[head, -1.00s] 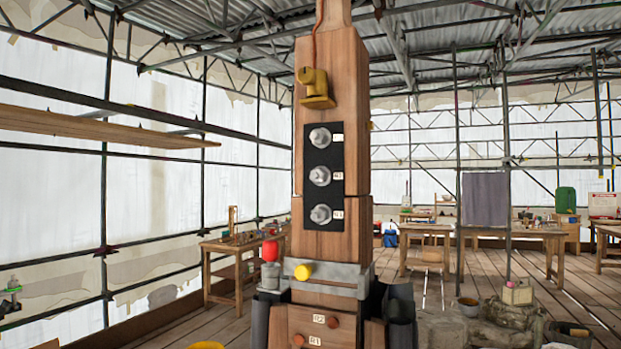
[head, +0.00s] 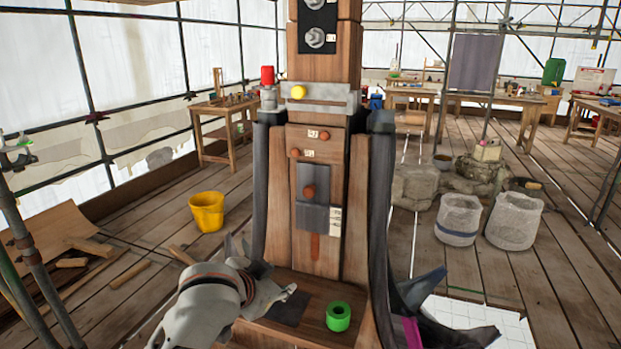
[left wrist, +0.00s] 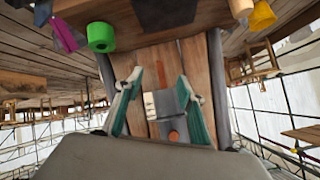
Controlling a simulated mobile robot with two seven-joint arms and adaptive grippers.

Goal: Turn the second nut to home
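Two large grey hex nuts show on the black plate (head: 332,17) high on the wooden post in the head view. The lower nut (head: 315,38) shows whole. The nut above it (head: 314,4), the middle one of the three seen earlier, is cut by the top edge; the topmost is out of view. My left gripper (head: 290,291) is low in front of the post, over its wooden base and well below the nuts. In the left wrist view the left gripper (left wrist: 160,78) has its teal-padded fingers apart with nothing between them. My right gripper is not in view.
A green ring (head: 338,316) and a dark pad (head: 289,307) are on the base. A grey plate with a reddish knob (head: 309,191) is on the post's front. A grey ledge with a yellow knob (head: 298,92) juts out below the nuts.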

